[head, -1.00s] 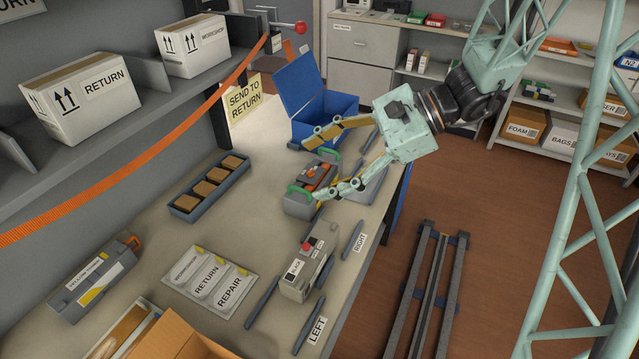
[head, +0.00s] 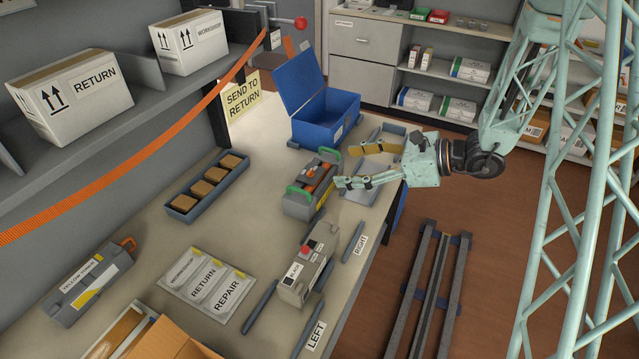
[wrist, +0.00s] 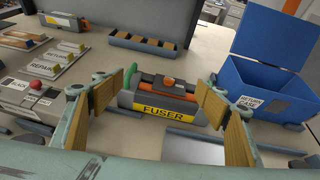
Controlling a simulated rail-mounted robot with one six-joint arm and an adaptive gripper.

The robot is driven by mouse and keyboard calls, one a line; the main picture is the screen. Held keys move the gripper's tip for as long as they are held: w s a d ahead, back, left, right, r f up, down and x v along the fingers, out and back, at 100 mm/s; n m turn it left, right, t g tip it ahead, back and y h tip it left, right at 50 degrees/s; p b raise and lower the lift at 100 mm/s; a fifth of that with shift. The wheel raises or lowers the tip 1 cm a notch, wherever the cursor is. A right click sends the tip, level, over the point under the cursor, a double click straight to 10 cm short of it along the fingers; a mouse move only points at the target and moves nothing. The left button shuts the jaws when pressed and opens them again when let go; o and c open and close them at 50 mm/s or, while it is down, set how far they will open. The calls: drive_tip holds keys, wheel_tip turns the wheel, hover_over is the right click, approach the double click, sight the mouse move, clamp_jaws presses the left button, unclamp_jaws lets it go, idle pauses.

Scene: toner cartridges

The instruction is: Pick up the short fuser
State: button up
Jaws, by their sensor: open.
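The fuser (head: 308,196) is a short grey unit with green end handles and orange parts on top. It sits on the bench in front of the blue bin. In the wrist view the fuser (wrist: 160,113) shows its yellow FUSER label, centred between the fingers, with the left green handle visible and the right end partly hidden by a finger. My gripper (head: 358,163) is open and empty, to the right of the fuser in the head view and apart from it. Its wood-coloured finger pads show in the wrist view (wrist: 162,115).
An open blue bin (head: 325,130) stands behind the fuser. A tray of brown blocks (head: 184,212) is left of the fuser. A grey tray (head: 362,193) lies beneath my gripper.

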drive_tip(key=shift+m+t, duration=0.5)
drive_tip(key=shift+m, duration=0.2)
drive_tip(key=w+d+f, duration=0.2)
drive_tip(key=shift+w+d+f, duration=0.1)
drive_tip(key=shift+d+f, duration=0.05)
drive_tip(key=shift+f, duration=0.25)
drive_tip(key=b, duration=0.1)
approach(317, 175)
drive_tip(key=shift+w+a+r, duration=0.15)
drive_tip(key=shift+w+a, duration=0.2)
drive_tip(key=shift+a, duration=0.35)
drive_tip(key=shift+w+a+r, duration=0.1)
drive_tip(key=shift+w+a, duration=0.25)
drive_tip(key=shift+a, duration=0.3)
drive_tip(key=shift+w+a+r, duration=0.15)
drive_tip(key=shift+w+a, duration=0.15)
drive_tip(key=shift+a, duration=0.4)
drive_tip(key=shift+b+x, duration=0.55)
drive_tip(key=shift+x, duration=2.05)
drive_tip(key=shift+s+f, duration=0.1)
drive_tip(key=shift+c, duration=0.2)
drive_tip(key=c, duration=1.7)
drive_tip(key=shift+r, duration=0.3)
